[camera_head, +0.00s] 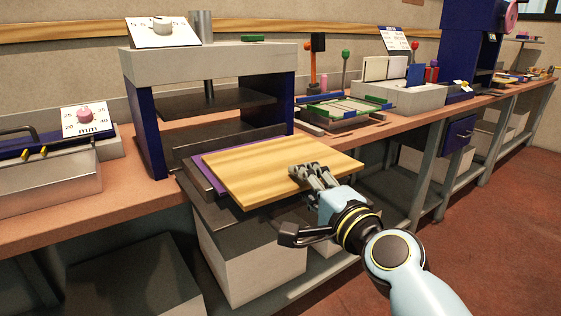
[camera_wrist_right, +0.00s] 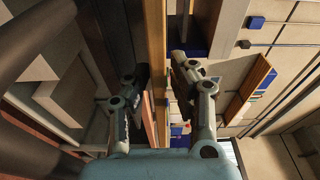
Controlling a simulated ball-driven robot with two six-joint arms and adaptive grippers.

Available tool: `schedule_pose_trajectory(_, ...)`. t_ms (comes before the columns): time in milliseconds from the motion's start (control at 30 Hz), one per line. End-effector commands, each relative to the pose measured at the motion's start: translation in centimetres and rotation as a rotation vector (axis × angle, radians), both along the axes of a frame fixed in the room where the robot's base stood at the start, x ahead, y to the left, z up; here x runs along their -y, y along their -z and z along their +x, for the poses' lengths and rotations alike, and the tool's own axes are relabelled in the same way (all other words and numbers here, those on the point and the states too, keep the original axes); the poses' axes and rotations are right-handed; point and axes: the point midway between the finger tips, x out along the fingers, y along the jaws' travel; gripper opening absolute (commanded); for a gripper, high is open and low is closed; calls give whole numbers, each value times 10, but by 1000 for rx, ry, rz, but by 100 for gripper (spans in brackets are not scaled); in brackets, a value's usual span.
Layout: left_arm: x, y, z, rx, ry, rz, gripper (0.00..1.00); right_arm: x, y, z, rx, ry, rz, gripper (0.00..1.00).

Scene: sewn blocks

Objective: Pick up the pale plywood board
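The pale plywood board (camera_head: 262,168) lies flat on a dark tray-like support in front of the press, its front right part overhanging the bench edge. My right gripper (camera_head: 293,206) is at its near right edge, one finger over the top face and the other below. In the right wrist view the board (camera_wrist_right: 155,40) shows edge-on as a brown strip between the spread fingers of the right gripper (camera_wrist_right: 160,68). A gap shows on at least one side, so the gripper looks open around the edge. My left gripper is not in view.
A press with blue posts and a grey top beam (camera_head: 215,62) stands behind the board. A purple sheet (camera_head: 205,172) shows under the board's left side. A grey box with a dial card (camera_head: 86,120) is at left; a fixture with coloured knobs (camera_head: 345,108) is at right.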

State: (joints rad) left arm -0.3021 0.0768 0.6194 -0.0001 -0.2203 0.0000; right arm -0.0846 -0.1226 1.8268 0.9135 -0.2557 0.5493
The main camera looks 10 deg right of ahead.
Motion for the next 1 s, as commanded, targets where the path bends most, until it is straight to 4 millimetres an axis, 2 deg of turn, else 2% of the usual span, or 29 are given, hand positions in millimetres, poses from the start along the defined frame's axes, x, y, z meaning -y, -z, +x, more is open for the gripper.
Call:
schedule_pose_trajectory(33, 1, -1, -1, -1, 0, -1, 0, -1, -1, 9, 1, 0, 0, 23)
schedule_pose_trajectory(167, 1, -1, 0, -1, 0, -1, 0, -4, 0, 21, 1, 0, 0, 23)
schedule_pose_trajectory(400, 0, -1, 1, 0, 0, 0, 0, -4, 0, 22, 0, 1, 0, 23)
schedule_pose_trajectory(600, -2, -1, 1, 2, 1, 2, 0, -4, 0, 22, 0, 0, 0, 0)
schedule_pose_trajectory(1000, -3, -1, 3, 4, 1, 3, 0, -4, -1, 22, 2, 1, 0, 0)
